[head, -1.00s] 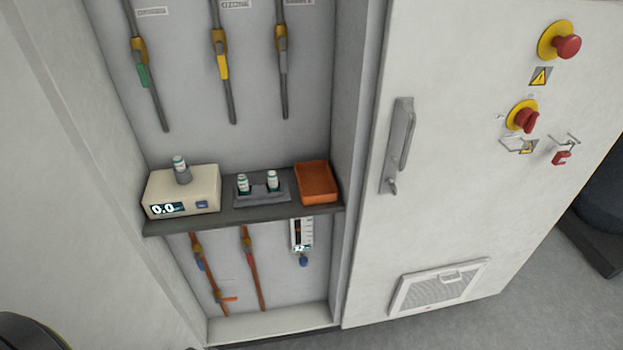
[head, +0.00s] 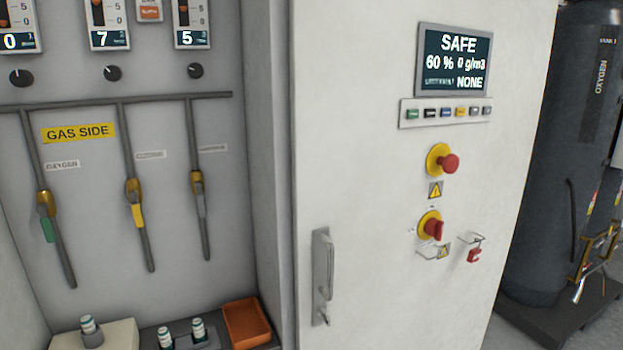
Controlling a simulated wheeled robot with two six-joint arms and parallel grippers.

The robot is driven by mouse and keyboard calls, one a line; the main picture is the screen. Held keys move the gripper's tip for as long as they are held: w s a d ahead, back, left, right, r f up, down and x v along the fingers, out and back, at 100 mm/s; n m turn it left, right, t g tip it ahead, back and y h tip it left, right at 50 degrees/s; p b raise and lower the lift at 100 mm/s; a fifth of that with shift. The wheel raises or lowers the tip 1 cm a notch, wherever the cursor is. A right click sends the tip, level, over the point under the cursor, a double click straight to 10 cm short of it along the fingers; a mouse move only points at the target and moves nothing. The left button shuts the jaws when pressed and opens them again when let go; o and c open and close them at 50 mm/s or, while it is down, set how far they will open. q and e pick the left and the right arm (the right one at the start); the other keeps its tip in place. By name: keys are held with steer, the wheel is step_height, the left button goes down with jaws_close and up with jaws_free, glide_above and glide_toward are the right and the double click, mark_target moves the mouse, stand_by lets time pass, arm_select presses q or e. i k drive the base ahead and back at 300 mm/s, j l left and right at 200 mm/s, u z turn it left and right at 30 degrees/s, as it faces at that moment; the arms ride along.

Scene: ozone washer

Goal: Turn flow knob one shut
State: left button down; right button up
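Three black flow knobs sit in a row at the upper left of the head view: a left knob (head: 21,77), a middle knob (head: 113,73) and a right knob (head: 195,70). Each is below a flow meter. The left meter (head: 18,40) reads 0, the middle meter (head: 108,38) reads 7 and the right meter (head: 191,38) reads 5. I see no number on the knobs, so I cannot tell which is knob one. Neither of my grippers is in view.
Below the knobs are pipes with green (head: 48,229), yellow (head: 138,215) and grey (head: 201,205) valve handles. A shelf at the bottom holds vials and an orange tray (head: 247,322). The cabinet door (head: 370,150) carries a display (head: 452,60) reading SAFE. A dark tank (head: 555,150) stands right.

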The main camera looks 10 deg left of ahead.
mark_target(22, 79)
steer(key=u, duration=1.5)
steer(key=l, duration=0.35)
steer(key=i+l+z, duration=0.15)
steer(key=l, duration=0.15)
